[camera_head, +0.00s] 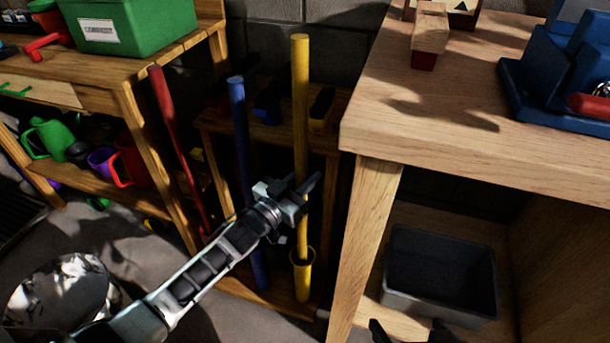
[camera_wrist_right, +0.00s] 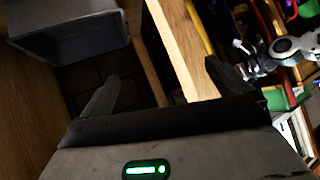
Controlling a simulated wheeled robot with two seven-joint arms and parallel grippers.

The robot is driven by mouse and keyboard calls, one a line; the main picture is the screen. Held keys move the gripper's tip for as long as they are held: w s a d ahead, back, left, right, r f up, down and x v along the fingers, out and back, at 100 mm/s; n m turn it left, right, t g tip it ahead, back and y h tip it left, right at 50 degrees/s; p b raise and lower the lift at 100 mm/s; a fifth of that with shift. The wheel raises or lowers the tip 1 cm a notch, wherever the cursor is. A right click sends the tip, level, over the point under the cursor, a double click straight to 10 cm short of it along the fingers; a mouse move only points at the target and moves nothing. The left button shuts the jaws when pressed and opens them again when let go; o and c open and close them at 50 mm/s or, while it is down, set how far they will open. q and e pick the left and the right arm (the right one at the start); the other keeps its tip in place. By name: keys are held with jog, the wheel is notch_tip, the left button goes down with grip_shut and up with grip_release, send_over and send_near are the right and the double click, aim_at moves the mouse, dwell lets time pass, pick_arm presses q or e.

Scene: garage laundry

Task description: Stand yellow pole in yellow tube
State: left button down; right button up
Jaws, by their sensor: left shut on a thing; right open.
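The yellow pole (camera_head: 300,110) stands nearly upright in the head view. My left gripper (camera_head: 301,197) is shut on its lower part. The yellow tube (camera_head: 303,280) is below the gripper, on the rack's low board. The pole's lower end meets the tube's mouth and looks to be inside it; its depth is hidden. In the right wrist view a yellow strip of the pole (camera_wrist_right: 201,28) shows beside my left gripper. My right gripper (camera_head: 411,329) is at the bottom edge of the head view, open and empty; its spread fingers also show in the right wrist view (camera_wrist_right: 165,88).
A blue pole (camera_head: 239,130) and a red pole (camera_head: 172,130) stand to the left in the rack. A wooden table (camera_head: 440,130) is close on the right, with a grey bin (camera_head: 440,308) on its lower shelf. A green box (camera_head: 135,30) sits on the left bench.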

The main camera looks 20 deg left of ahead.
pick_arm(q)
notch_tip(320, 180, down, 7)
jog(key=b, duration=0.6)
jog(key=shift+f, duration=0.15)
jog(key=c, duration=1.2)
grip_release()
jog(key=shift+o, duration=0.3)
pick_arm(e)
jog(key=r+t, duration=0.1)
jog(key=a+r+y, duration=0.1)
jog(key=a+r+t, duration=0.1)
jog(key=shift+w+r+t+y, duration=0.3)
jog(key=shift+w+r+y, duration=0.05)
jog(key=shift+y, duration=0.05)
jog(key=shift+d, duration=0.1)
pick_arm(q)
jog(key=p+v, duration=0.4)
jog(key=v, duration=1.2)
pick_arm(e)
jog(key=shift+d+f+g+h, duration=0.3)
jog(key=shift+f+g, duration=0.1)
jog(key=shift+f, duration=0.2)
jog(key=shift+d+f+g+h, duration=0.3)
jog(key=shift+f+g, duration=0.1)
jog(key=shift+f, duration=0.2)
